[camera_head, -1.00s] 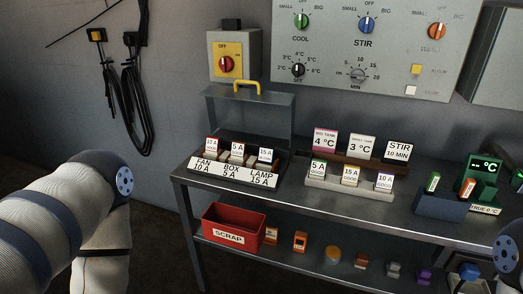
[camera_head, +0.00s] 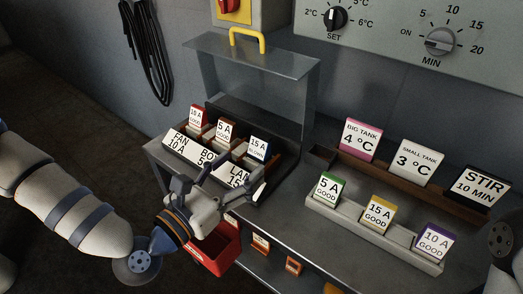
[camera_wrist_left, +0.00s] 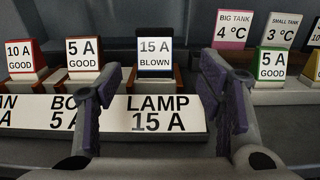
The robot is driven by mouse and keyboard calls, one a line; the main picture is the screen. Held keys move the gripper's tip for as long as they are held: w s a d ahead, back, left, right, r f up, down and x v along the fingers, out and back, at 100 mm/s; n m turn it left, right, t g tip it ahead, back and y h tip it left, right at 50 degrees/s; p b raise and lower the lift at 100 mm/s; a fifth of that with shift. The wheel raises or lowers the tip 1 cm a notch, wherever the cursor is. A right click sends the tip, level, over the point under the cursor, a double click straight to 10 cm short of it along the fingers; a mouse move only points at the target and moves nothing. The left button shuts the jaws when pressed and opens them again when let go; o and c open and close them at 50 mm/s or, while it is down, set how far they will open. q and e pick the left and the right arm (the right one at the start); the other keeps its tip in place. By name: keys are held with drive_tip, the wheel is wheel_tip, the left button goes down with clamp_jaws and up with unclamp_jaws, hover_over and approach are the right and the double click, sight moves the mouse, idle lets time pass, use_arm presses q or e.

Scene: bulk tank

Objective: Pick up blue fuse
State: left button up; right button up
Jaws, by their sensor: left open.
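The blue fuse (camera_head: 258,149) stands in the rightmost slot of the fuse box, above the LAMP 15 A label. In the left wrist view the blue fuse (camera_wrist_left: 155,58) has a blue-edged card reading 15 A BLOWN. My left gripper (camera_head: 220,180) is open in front of the box, low over its label strip. In the left wrist view its fingers (camera_wrist_left: 161,85) stand either side of the blue fuse's line, nearer the camera and apart from it. My right gripper is out of view.
A red fuse (camera_head: 198,120) and an orange-brown fuse (camera_head: 225,131) stand left of it. The raised clear cover (camera_head: 255,80) stands behind. A rail (camera_head: 345,217) with green, yellow and purple fuses lies right. The red scrap bin (camera_head: 218,252) is below.

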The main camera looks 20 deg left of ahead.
sight(257, 148)
use_arm(q)
drive_tip(key=x, duration=0.8)
drive_tip(key=shift+w+a+f+p, duration=0.1)
drive_tip(key=shift+w+a+p, duration=0.15)
drive_tip(key=shift+p, duration=0.1)
drive_tip(key=c, duration=1.3)
